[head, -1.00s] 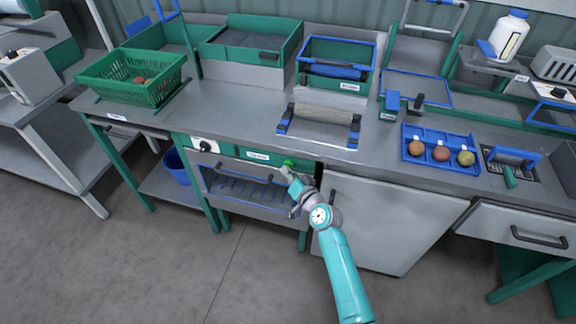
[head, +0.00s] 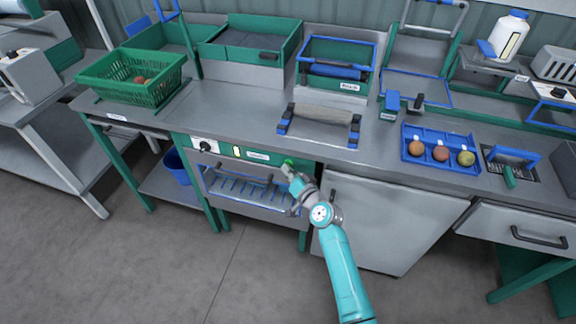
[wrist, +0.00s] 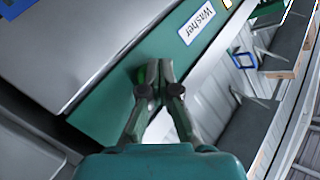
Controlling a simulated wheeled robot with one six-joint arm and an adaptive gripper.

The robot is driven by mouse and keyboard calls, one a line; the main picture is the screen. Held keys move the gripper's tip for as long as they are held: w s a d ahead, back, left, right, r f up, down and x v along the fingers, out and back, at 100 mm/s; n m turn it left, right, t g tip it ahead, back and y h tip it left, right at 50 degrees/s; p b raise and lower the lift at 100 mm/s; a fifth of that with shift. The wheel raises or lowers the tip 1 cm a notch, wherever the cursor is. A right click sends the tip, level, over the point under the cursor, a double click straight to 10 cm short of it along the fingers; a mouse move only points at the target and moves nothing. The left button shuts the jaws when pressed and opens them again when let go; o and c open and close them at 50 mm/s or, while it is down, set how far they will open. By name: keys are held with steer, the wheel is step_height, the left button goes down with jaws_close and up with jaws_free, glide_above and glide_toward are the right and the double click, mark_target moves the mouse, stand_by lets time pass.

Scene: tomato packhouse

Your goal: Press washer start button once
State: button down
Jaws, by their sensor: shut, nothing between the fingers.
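The washer (head: 245,190) is set under the counter, with a green front panel and a slatted blue-edged opening. Its "Washer" label (wrist: 197,22) is readable in the wrist view. The green start button (head: 288,162) is at the panel's right end; in the wrist view the button (wrist: 142,76) is mostly hidden behind the fingertips. My gripper (wrist: 153,72) is shut and empty, its tips at the button and seemingly touching it. In the head view my gripper (head: 291,169) points at the button from the front. A yellow-white lamp (head: 236,152) is lit left of the label.
A black knob (head: 205,146) is at the panel's left end. A grey cabinet door (head: 385,220) stands right of the washer. Above, the counter holds a roller stand (head: 320,115) and a blue tray (head: 412,157) of tomatoes. The floor in front is clear.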

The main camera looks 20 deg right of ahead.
steer(key=shift+s, duration=0.1)
steer(key=shift+s+a, duration=0.5)
steer(key=shift+s, duration=0.1)
steer(key=shift+s+a, duration=0.75)
steer(key=shift+s, duration=0.3)
steer(key=shift+s+a, duration=0.7)
steer(key=shift+s, duration=0.3)
steer(key=s+d+f+n+g+h, duration=0.1)
steer(key=s+f, duration=0.2)
steer(key=s, duration=1.1)
steer(key=s+f+n+h, duration=0.1)
steer(key=s+f, duration=0.1)
steer(key=s, duration=1.2)
steer(key=s+r+n, duration=0.1)
steer(key=s+r, duration=0.6)
steer(key=s, duration=0.4)
steer(key=s+r+n, duration=0.2)
steer(key=s+r, duration=0.5)
steer(key=s, duration=0.5)
steer(key=shift+s+a+r+n+h, duration=0.15)
steer(key=shift+s+r+n+h, duration=0.05)
steer(key=shift+s+n+h, duration=0.1)
